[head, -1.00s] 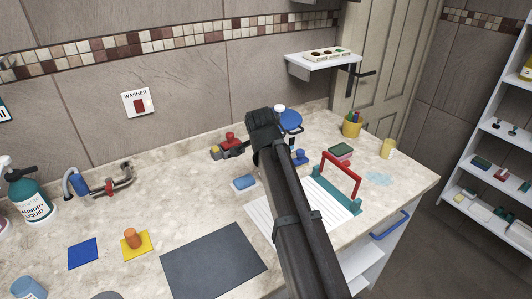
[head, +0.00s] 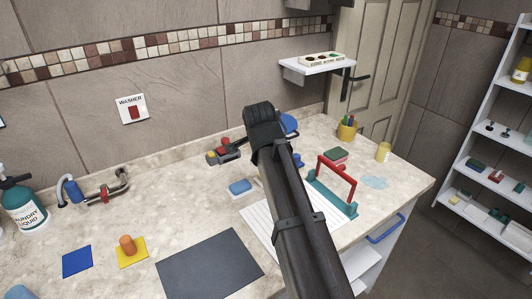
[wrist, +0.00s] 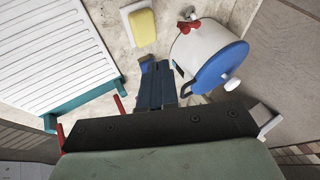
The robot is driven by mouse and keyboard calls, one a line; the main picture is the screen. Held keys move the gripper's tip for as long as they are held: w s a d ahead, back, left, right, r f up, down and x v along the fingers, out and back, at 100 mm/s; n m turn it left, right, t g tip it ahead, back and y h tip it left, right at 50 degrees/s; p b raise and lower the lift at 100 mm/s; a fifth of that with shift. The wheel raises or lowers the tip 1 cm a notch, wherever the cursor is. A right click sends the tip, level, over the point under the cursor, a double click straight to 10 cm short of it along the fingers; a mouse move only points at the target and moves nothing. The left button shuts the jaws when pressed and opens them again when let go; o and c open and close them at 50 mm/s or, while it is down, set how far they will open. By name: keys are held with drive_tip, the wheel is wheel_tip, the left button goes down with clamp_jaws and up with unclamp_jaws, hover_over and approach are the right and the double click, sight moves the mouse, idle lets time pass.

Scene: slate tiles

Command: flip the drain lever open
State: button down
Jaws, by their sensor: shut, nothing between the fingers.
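In the wrist view a white round pot (wrist: 205,48) with a blue lid (wrist: 221,67) stands just right of my fingers. A small red lever (wrist: 189,27) sits on a tap at its side; I take this as the drain lever, and cannot tell its setting. My gripper (wrist: 157,66) is shut and empty, left of the pot and apart from the red lever. In the head view my arm hides the pot except for part of the blue lid, and my fingers are hidden.
A white ribbed board (head: 262,228) and a teal rack (head: 335,198) with a red handle lie near my arm. A yellow block (wrist: 142,26) shows close to my fingers. A red-topped fitting (head: 225,150) stands behind, left of my arm. A grey mat (head: 210,265) covers the front counter.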

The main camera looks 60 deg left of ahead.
drive_tip(key=w+d+m+g+y, duration=0.2)
drive_tip(key=w+m+g, duration=0.5)
drive_tip(key=w+m, duration=0.3)
drive_tip(key=shift+w+d+f+m+g+y, duration=0.15)
drive_tip(key=shift+w+f+m+g+y, duration=0.2)
drive_tip(key=shift+m, duration=1.35)
drive_tip(key=shift+s+f, duration=0.1)
drive_tip(key=shift+s, duration=0.05)
drive_tip(key=x, duration=0.9)
drive_tip(key=shift+f, duration=0.1)
drive_tip(key=a, duration=0.2)
drive_tip(key=s+a, duration=0.1)
drive_tip(key=shift+s+a+f, duration=0.1)
drive_tip(key=shift+f, duration=0.25)
drive_tip(key=shift+s+a, duration=0.3)
drive_tip(key=shift+a, duration=0.25)
